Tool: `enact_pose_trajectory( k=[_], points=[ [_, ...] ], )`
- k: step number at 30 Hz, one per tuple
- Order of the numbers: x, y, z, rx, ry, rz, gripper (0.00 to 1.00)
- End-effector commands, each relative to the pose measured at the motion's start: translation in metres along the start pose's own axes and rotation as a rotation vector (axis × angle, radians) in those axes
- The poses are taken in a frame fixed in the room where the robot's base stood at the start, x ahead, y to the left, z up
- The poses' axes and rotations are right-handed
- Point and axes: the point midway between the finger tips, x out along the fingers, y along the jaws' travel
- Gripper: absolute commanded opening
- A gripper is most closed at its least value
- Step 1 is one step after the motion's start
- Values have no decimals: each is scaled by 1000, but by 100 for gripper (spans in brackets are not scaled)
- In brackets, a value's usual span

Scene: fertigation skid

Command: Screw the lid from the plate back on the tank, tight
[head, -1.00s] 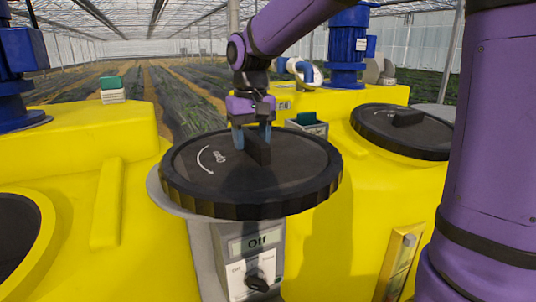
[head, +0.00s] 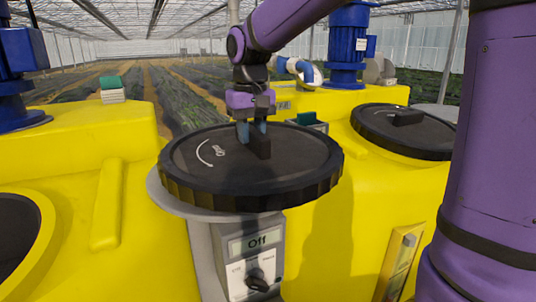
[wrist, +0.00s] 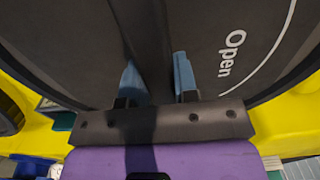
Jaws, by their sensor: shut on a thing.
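The black lid (head: 205,178) with a ribbed edge lies flat on the round grey plate (head: 165,200) in the middle of the head view. My gripper (head: 252,134) points down at the lid's raised bar handle (head: 261,147). Its blue fingers are shut on the handle from both sides. The wrist view also shows the handle (wrist: 150,50) between the fingers, and the lid's face (wrist: 215,30) with "Open" and a curved line. At the left edge, a yellow tank (head: 90,240) has a dark round opening (head: 15,235), partly out of frame.
A control box (head: 255,262) reading "Off" stands below the plate. A second yellow tank (head: 335,235) at right carries its own black lid (head: 400,133). Blue motors (head: 347,45) rise from the tanks. My purple arm covers the right side.

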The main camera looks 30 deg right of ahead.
Motion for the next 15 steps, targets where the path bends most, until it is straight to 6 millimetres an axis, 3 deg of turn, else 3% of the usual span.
enact_pose_trajectory(
  k=[15],
  points=[
    [-31, 0, 0, 0, 4, -1, 4]
  ],
)
